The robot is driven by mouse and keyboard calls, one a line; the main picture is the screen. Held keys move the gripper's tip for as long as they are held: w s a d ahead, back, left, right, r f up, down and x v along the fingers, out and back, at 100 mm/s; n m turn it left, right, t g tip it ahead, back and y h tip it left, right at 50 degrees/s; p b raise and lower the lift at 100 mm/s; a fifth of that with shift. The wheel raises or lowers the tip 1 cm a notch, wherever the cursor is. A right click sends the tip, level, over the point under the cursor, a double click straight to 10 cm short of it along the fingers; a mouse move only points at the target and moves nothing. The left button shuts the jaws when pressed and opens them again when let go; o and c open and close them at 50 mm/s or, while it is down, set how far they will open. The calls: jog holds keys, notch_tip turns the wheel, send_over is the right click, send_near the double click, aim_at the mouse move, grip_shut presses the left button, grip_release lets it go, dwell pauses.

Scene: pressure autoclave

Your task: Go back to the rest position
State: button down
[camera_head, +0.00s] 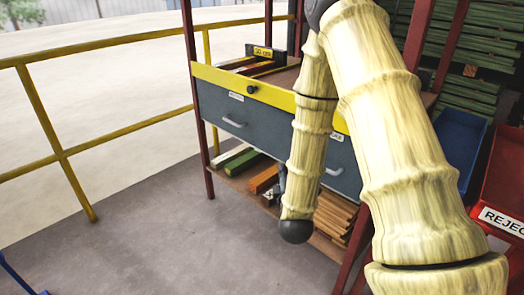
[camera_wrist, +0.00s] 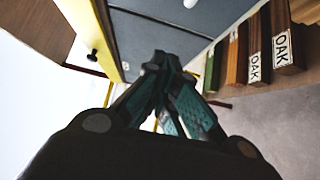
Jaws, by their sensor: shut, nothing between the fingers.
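My gripper (camera_wrist: 160,62) shows in the wrist view with its dark and teal fingers together and nothing between them. In the head view my cream, ribbed arm hangs in front of the workbench (camera_head: 190,100) and hides most of the gripper. The bench has a yellow top edge and grey drawers (camera_head: 233,116). In the wrist view the fingertips appear in front of a grey drawer front (camera_wrist: 150,30); I cannot tell the gap. The rest position itself is not marked in either view.
Wood pieces (camera_head: 264,179) lie on the bench's lower shelf; blocks labelled OAK (camera_wrist: 286,45) show in the wrist view. A red reject bin (camera_head: 505,185) and blue bin (camera_head: 460,140) stand right. A yellow railing (camera_head: 75,150) runs left. Grey floor (camera_head: 160,225) is clear in front.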

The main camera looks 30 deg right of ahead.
jog(key=s+a+f+m+g+y, duration=0.2)
jog(key=s+a+f, duration=0.2)
jog(key=f, duration=0.4)
jog(key=s+a+f+m+g+y, duration=0.2)
jog(key=s+a+f+g, duration=0.15)
jog(key=f, duration=0.55)
jog(key=s+a+f+m+g+y, duration=0.25)
jog(key=s+f, duration=0.25)
jog(key=f, duration=0.3)
jog(key=s+a+f+m+g+y, duration=0.1)
jog(key=s+a+f+m+g, duration=0.2)
jog(key=s, duration=0.5)
jog(key=s+a+f+m+g, duration=0.1)
jog(key=s+a+f+g, duration=0.15)
jog(key=s+f, duration=0.35)
jog(key=s+a+f+m+g+y, duration=0.1)
jog(key=s+a+f+m+g, duration=0.2)
jog(key=s, duration=0.6)
notch_tip(320, 180, up, 22)
jog(key=p, duration=2.2)
jog(key=shift+w+f, duration=0.15)
jog(key=shift+f, duration=0.05)
jog(key=shift+d+t, duration=0.1)
jog(key=shift+t, duration=0.15)
